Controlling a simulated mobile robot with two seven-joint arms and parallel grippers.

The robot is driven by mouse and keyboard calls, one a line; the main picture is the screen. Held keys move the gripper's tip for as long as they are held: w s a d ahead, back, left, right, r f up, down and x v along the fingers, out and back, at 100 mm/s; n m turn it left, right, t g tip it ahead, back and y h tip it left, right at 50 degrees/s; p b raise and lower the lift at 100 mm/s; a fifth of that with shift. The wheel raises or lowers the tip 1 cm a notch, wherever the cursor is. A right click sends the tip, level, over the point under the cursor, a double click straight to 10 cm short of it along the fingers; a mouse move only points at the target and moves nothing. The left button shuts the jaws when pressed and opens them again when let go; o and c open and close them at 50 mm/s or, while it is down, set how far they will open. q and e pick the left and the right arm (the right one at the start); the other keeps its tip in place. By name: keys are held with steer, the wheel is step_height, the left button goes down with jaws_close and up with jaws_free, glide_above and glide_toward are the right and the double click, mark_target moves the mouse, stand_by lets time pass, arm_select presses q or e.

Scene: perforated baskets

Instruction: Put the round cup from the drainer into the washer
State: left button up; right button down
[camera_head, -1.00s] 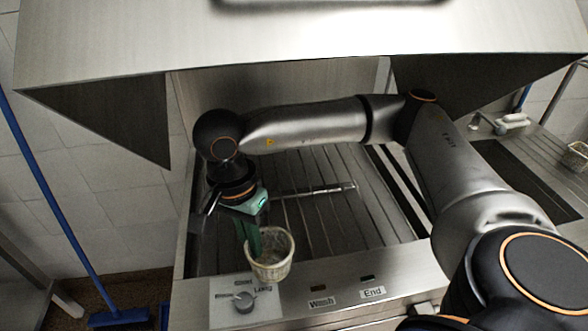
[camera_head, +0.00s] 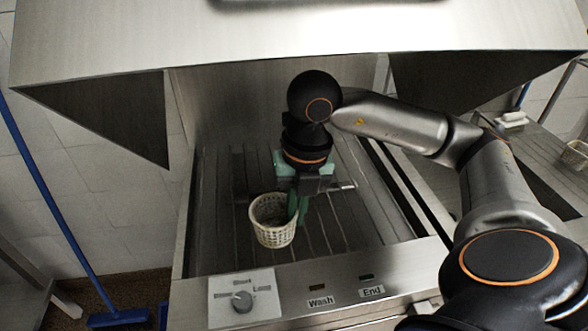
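The round cup is a cream perforated basket (camera_head: 275,233), over the ribbed floor of the open washer (camera_head: 225,240), near its front. My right gripper (camera_head: 297,208) reaches in from the right, its green fingers pointing down at the basket's right rim. The fingers look closed on the rim wall, and the basket looks upright. I cannot tell whether its bottom touches the washer floor. My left gripper is not in view.
The raised metal hood (camera_head: 290,35) hangs over the washer. The front panel has a dial (camera_head: 242,301) and Wash and End labels. Another basket (camera_head: 575,154) stands on the drainer at the far right. A blue-handled broom (camera_head: 50,205) leans at left.

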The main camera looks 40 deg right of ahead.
steer(key=s+d+r+m+h, duration=0.15)
steer(key=d+m, duration=0.35)
steer(key=m, duration=0.8)
steer(key=shift+t, duration=0.3)
steer(key=w+a+f, duration=0.1)
steer(key=w+f, duration=0.1)
steer(key=w, duration=0.2)
steer(key=w+a+f+p, duration=0.1)
steer(key=w+f, duration=0.2)
steer(key=w, duration=0.1)
steer(key=w+a+f, duration=0.1)
steer(key=w+f, duration=0.2)
steer(key=w, duration=0.1)
steer(key=shift+w+f+p, duration=0.15)
steer(key=shift+f+p, duration=0.05)
steer(key=shift+p, duration=0.1)
steer(key=shift+w+a+f, duration=0.15)
steer(key=shift+w+f, duration=0.3)
steer(key=shift+f, duration=0.3)
step_height(320, 180, down, 3)
steer(key=shift+r, duration=0.15)
